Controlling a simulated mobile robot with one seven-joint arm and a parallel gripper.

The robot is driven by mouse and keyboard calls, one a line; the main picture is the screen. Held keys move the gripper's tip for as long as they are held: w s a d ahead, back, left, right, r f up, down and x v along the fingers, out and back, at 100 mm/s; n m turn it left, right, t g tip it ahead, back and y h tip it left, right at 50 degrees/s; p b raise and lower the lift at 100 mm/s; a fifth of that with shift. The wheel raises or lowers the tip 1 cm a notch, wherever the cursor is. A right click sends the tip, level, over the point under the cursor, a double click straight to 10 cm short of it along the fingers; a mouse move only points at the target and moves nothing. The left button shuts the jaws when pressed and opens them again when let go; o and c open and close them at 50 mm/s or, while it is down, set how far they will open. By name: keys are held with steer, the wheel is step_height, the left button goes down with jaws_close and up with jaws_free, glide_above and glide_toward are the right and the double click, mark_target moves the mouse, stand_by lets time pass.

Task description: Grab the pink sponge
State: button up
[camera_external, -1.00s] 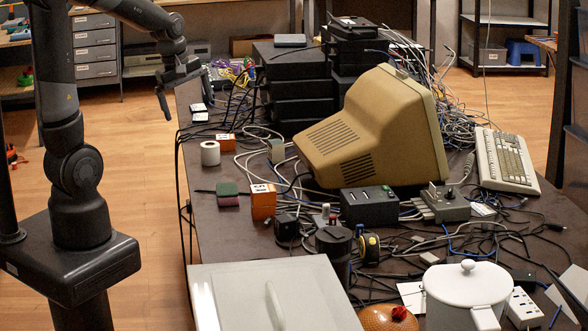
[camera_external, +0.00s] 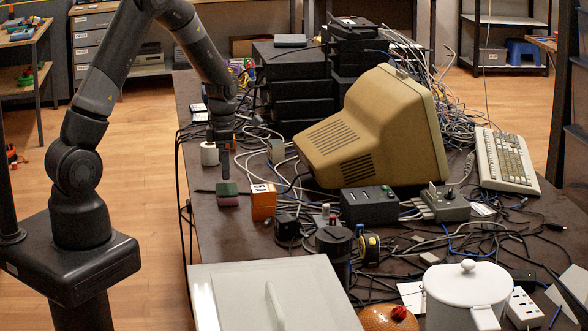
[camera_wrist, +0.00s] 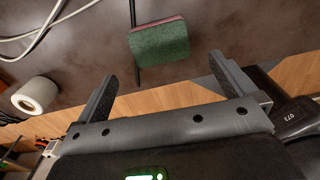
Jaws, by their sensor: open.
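The sponge (camera_external: 228,196) lies on the table's left part, with a green side and a dull pink side. In the wrist view the sponge (camera_wrist: 160,43) shows mostly its green face, with a thin pink edge along its far side. My gripper (camera_external: 224,168) points down just above and behind the sponge in the external view. In the wrist view my gripper (camera_wrist: 164,72) is open and empty, its two fingers spread wide with the sponge ahead of and between their tips.
An orange box (camera_external: 263,202) stands close to the right of the sponge. A white roll (camera_external: 209,154) stands behind it to the left. A thin black cable (camera_wrist: 133,14) runs by the sponge. A beige monitor (camera_external: 375,130) fills the table's middle. Bare table lies in front of the sponge.

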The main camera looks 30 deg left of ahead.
mark_target(227, 188)
steer(key=f, duration=0.8)
steer(key=shift+w+d+f, duration=0.1)
steer(key=shift+d, duration=0.15)
steer(key=shift+c, duration=0.2)
steer(key=c, duration=1)
